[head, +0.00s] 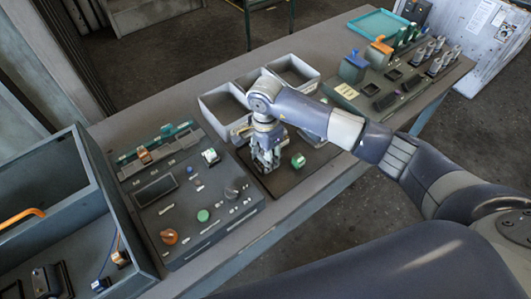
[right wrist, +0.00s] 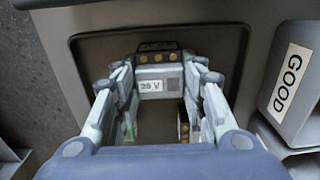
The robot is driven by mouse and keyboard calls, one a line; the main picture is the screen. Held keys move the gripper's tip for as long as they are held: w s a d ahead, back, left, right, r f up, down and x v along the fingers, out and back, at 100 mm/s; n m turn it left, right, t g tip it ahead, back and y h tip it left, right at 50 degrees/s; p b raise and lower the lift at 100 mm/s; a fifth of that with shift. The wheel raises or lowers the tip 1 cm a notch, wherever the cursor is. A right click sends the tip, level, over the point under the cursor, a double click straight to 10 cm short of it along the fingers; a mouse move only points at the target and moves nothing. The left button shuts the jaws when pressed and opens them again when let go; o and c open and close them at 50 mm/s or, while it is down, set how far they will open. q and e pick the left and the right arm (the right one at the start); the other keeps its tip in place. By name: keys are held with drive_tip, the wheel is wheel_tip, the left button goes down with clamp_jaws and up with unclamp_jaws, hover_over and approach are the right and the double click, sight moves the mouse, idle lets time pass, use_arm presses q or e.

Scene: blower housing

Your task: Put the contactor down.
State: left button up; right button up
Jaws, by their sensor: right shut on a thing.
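The contactor (right wrist: 158,78), a grey block with a "29 V" label and a dark top with brass-coloured terminals, sits between the fingertips of my right gripper (right wrist: 158,90). The gripper is shut on it. In the head view my right gripper (head: 265,158) points down over the dark mat (head: 287,182) on the bench; the contactor is mostly hidden there by the fingers. In the right wrist view the dark mat (right wrist: 90,60) lies below and around the contactor. I cannot tell whether the contactor touches the mat. My left gripper is not in view.
A green-topped part (head: 298,160) stands on the mat beside the gripper. Grey bins (head: 222,105) stand behind; one bears a "GOOD" label (right wrist: 287,78). A control panel (head: 190,235) lies to the left. A rack of parts (head: 375,105) stands at the right.

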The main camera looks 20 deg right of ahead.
drive_tip(key=shift+r, duration=0.1)
drive_tip(key=o, duration=1)
drive_tip(key=shift+f, duration=0.2)
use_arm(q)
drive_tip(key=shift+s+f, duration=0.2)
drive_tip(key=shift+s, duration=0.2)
use_arm(e)
drive_tip(key=shift+r, duration=0.1)
drive_tip(key=shift+r, duration=0.2)
use_arm(q)
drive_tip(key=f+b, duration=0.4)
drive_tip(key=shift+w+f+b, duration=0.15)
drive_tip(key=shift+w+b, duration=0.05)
drive_tip(key=shift+b, duration=0.15)
use_arm(e)
wheel_tip(320, 180, up, 12)
drive_tip(key=shift+f, duration=0.15)
